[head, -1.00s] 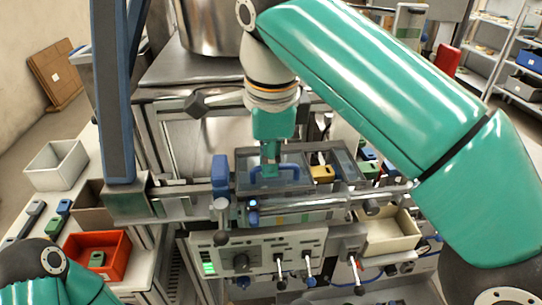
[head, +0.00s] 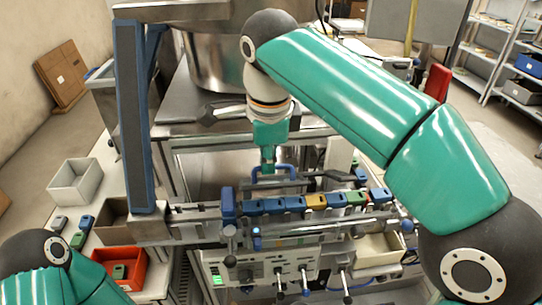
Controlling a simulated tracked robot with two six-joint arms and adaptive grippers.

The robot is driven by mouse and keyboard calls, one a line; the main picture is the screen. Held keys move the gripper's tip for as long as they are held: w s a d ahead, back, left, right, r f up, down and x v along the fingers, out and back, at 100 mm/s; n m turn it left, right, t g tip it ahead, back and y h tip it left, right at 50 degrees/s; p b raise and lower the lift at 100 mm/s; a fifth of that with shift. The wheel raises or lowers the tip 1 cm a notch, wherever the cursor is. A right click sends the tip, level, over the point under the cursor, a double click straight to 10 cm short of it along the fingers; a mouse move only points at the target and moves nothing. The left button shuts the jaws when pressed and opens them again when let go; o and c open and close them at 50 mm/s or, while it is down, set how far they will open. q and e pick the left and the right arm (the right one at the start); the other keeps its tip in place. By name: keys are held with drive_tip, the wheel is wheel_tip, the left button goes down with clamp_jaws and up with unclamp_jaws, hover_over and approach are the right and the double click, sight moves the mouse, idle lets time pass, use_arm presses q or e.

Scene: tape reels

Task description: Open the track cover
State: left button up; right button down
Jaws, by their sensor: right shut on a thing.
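The track cover (head: 300,184) stands raised at the back of the track (head: 180,214) and shows nearly edge-on. Its blue handle (head: 288,172) is at the cover's left part. My right gripper (head: 267,166) is shut on the handle, with the arm reaching in from the right. Several blue cassettes, a yellow one (head: 316,201) and a green one (head: 355,198) lie uncovered in a row along the track. My left arm shows at the lower left; its gripper is not in view.
A control panel (head: 248,273) with levers is below the track. A red bin (head: 134,277), a white bin (head: 76,184) and loose cassettes are on the left table. A cream bin (head: 378,247) sits below right. A blue post (head: 133,120) rises at the track's left.

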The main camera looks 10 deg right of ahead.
drive_tip(key=shift+w+f, duration=0.3)
drive_tip(key=shift+w, duration=0.15)
drive_tip(key=c, duration=1.5)
unclamp_jaws()
drive_tip(key=shift+w+f, duration=0.1)
drive_tip(key=shift+o, duration=1.4)
drive_tip(key=shift+w+f, duration=0.15)
drive_tip(key=shift+w, duration=0.5)
drive_tip(key=shift+s+r, duration=0.35)
drive_tip(key=shift+s, duration=0.2)
drive_tip(key=shift+w+r, duration=0.2)
drive_tip(key=shift+r, duration=0.05)
drive_tip(key=v, duration=0.6)
drive_tip(key=shift+s+r, duration=0.3)
drive_tip(key=shift+r, duration=0.05)
